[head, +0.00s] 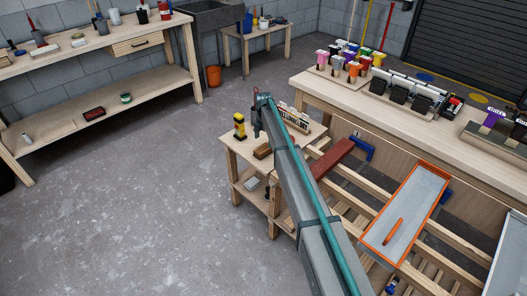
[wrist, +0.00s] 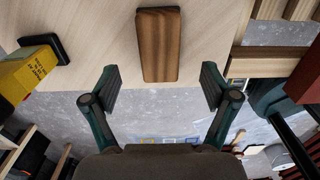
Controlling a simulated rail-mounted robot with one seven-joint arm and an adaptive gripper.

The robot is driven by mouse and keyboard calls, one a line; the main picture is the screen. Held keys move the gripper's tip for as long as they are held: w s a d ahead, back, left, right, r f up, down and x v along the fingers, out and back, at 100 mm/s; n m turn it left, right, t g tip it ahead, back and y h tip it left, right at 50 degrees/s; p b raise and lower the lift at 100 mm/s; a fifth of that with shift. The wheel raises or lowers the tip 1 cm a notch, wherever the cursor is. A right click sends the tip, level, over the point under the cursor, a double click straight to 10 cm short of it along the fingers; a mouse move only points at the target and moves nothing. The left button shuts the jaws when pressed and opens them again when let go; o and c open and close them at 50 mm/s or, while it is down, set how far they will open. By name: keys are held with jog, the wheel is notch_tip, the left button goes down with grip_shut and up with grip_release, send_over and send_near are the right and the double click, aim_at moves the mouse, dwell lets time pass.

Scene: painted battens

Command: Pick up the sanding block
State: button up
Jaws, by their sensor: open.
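A brown wooden block (wrist: 158,45), which looks like the sanding block, lies flat on the pale wooden top of a small table (wrist: 215,35). In the head view the block (head: 262,151) is near the front of the small table (head: 231,143). My gripper (wrist: 159,86) is open and empty. In the wrist view its fingers stand apart to the left and right of the block's near end, with gaps on both sides. In the head view my gripper (head: 257,131) hangs above the table, partly hidden by my arm.
A yellow and black object (head: 239,126) stands on the table left of the block; it also shows in the wrist view (wrist: 32,67). A rack (head: 293,118) with small items is at the back. A dark red beam (head: 332,158) lies on slats to the right.

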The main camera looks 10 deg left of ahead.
aim_at(263, 148)
jog(key=shift+a+f+p, duration=0.1)
jog(key=shift+f+p, duration=0.85)
jog(key=shift+f, duration=2.1)
jog(key=c, duration=1.3)
jog(key=shift+r, duration=0.15)
jog(key=shift+r+b, duration=0.4)
jog(key=shift+r, duration=0.1)
jog(key=s+d+r+b, duration=0.1)
jog(key=s+d+r, duration=0.1)
jog(key=s+r, duration=0.2)
jog(key=s+d+r+b, duration=0.1)
jog(key=s+d+r, duration=0.1)
jog(key=s+r, duration=0.2)
jog(key=s+d+r+b, duration=0.2)
jog(key=s+r, duration=0.1)
jog(key=s, duration=0.1)
jog(key=shift+s+d+r, duration=0.2)
jog(key=shift+d+r, duration=0.2)
